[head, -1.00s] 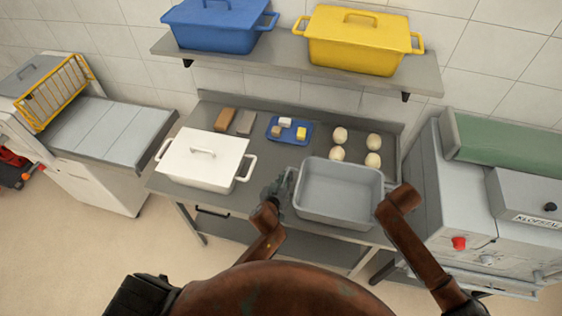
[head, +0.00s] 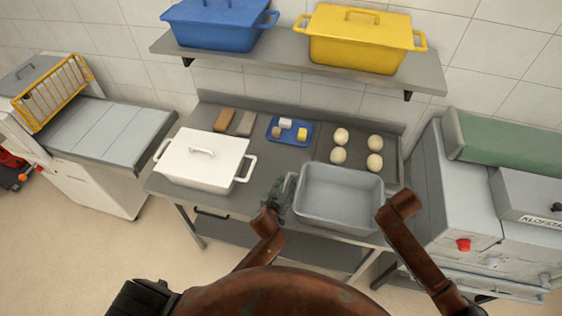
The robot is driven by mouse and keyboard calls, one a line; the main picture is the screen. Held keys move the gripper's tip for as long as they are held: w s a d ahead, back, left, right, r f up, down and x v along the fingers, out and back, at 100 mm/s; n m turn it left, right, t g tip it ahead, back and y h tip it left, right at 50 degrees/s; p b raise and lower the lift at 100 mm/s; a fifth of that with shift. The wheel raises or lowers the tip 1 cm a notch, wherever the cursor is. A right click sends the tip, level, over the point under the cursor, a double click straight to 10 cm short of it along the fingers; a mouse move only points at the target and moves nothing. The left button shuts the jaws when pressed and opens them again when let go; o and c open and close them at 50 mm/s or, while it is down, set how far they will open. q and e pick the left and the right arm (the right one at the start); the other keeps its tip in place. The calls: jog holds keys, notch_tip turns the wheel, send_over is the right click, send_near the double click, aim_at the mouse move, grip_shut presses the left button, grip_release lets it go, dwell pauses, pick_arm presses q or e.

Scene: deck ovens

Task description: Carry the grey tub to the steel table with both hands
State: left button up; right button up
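The grey tub (head: 340,213) is an open, empty, rectangular tub over the front right part of the steel table (head: 228,198). It looks level; whether its base touches the table or is just above it I cannot tell. My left gripper (head: 283,194) is at the tub's left end, with its fingers closed at the handle there. My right arm reaches to the tub's right end, but its brown link covers the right gripper.
On the table are a white lidded pot (head: 203,160), a blue tray (head: 274,138) with small blocks, and several dough balls (head: 340,136). A shelf (head: 280,65) above holds blue and yellow tubs. A grey machine (head: 450,215) stands close on the right.

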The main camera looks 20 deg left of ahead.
pick_arm(q)
jog(key=v, duration=1.2)
pick_arm(e)
jog(key=v, duration=1.2)
jog(key=shift+a+f, duration=0.1)
